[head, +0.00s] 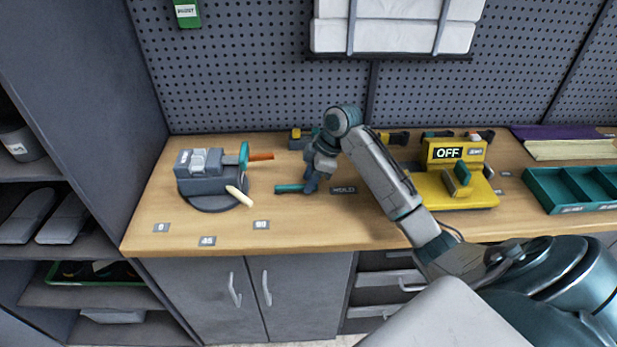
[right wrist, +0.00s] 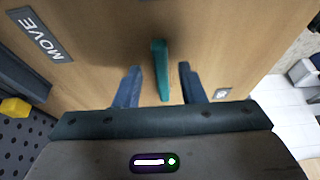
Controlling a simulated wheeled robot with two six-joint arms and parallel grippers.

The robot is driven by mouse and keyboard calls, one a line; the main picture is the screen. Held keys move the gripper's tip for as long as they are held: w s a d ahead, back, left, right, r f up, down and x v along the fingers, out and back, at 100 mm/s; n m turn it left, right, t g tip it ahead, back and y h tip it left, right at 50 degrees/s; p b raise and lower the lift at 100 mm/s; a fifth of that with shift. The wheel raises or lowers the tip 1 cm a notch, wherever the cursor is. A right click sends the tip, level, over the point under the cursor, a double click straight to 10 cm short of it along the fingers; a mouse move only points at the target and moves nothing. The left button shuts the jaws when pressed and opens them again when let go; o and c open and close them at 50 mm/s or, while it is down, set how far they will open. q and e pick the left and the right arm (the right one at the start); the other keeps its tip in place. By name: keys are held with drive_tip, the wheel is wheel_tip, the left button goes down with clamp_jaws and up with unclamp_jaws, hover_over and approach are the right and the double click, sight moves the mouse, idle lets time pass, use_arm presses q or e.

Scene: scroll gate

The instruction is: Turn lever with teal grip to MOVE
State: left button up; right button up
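The lever's teal grip (head: 288,189) lies low over the bench in the head view, sticking out to the left of my right gripper (head: 310,186). In the right wrist view the teal grip (right wrist: 160,70) stands between the two blue fingers of my right gripper (right wrist: 160,86), with a gap on each side. The gripper is open and not closed on it. A MOVE label (right wrist: 39,35) is at the upper left of the wrist view. A label that seems to read HOLD (head: 343,190) is right of the gripper in the head view. The lever's base is hidden. My left gripper is not in view.
A grey device (head: 205,182) with orange and cream handles stands to the left. A yellow device (head: 455,188) marked OFF stands to the right, near a teal compartment tray (head: 570,190). A pegboard (head: 250,70) closes the back. The front left bench is clear except for small labels.

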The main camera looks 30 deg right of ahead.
drive_tip(key=shift+a+f, duration=0.25)
drive_tip(key=shift+f, duration=0.1)
drive_tip(key=shift+c, duration=0.3)
clamp_jaws()
drive_tip(key=shift+d, duration=0.1)
